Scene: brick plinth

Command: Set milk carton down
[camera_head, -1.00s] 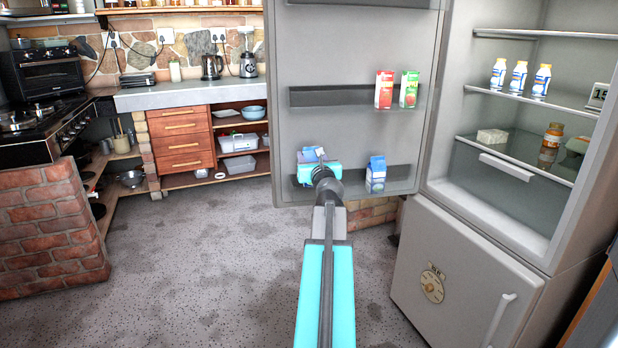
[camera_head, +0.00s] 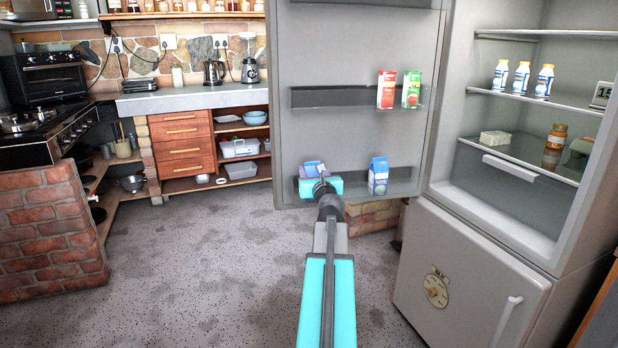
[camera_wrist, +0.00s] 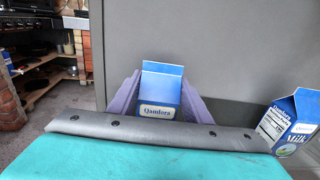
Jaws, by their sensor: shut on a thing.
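My gripper (camera_head: 313,169) is at the left part of the fridge door's lowest shelf (camera_head: 402,183). In the wrist view its two purple fingers (camera_wrist: 160,98) are shut on a blue milk carton (camera_wrist: 161,85), which looks upright. The carton's lower part is hidden by my wrist, so I cannot tell whether it touches the shelf. A second blue-and-white milk carton (camera_head: 378,178) stands on the same shelf to the right. It also shows at the right of the wrist view (camera_wrist: 290,122), apart from my fingers.
A red carton (camera_head: 386,90) and a green carton (camera_head: 411,90) stand on the door shelf above. The open fridge (camera_head: 500,190) is at the right, with white bottles (camera_head: 521,78) inside. A brick counter (camera_head: 50,225) is at the left, with clear floor between.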

